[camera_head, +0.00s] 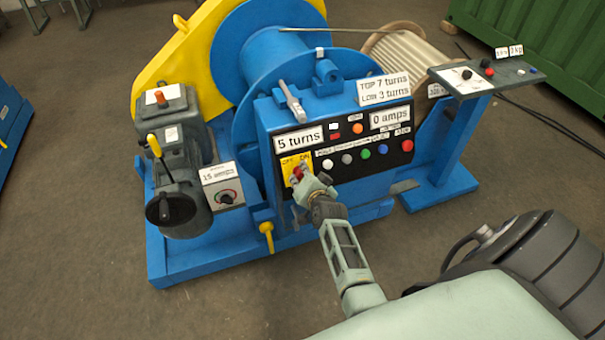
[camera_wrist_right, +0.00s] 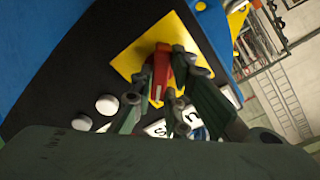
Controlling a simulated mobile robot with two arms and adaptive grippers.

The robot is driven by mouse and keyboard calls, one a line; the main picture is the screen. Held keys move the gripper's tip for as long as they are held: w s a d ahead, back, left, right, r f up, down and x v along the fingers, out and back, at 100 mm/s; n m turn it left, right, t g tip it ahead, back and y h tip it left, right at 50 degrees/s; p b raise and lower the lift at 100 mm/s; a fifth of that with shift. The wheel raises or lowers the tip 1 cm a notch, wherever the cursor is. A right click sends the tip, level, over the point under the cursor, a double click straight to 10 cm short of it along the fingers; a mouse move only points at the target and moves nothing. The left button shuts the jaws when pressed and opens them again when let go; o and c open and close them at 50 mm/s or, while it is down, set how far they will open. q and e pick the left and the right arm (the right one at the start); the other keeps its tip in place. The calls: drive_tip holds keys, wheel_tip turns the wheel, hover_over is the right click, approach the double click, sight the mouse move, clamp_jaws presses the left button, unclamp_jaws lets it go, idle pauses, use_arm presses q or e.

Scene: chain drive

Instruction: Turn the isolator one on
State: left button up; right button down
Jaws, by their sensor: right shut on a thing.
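The isolator is a red knob (camera_head: 298,171) on a yellow plate (camera_head: 287,163) marked OFF and ON, at the lower left of the black control panel (camera_head: 340,158). My right gripper (camera_head: 302,181) is at the isolator and shut on the red knob. In the right wrist view the knob (camera_wrist_right: 163,58) stands between the fingers (camera_wrist_right: 170,75), in front of the yellow plate (camera_wrist_right: 136,52). The fingers partly hide the knob, so I cannot read its exact setting. My left gripper is not in view.
Coloured buttons (camera_head: 366,153) run along the panel right of the isolator. A grey lever (camera_head: 291,103) rises above it. A blue and yellow winch (camera_head: 258,60) stands behind. A side console (camera_head: 485,78) is at right. A yellow handle (camera_head: 267,232) sticks out below.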

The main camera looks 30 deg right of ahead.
idle(0.5)
drive_tip(key=c, duration=1.7)
unclamp_jaws()
drive_tip(key=shift+v, duration=3.75)
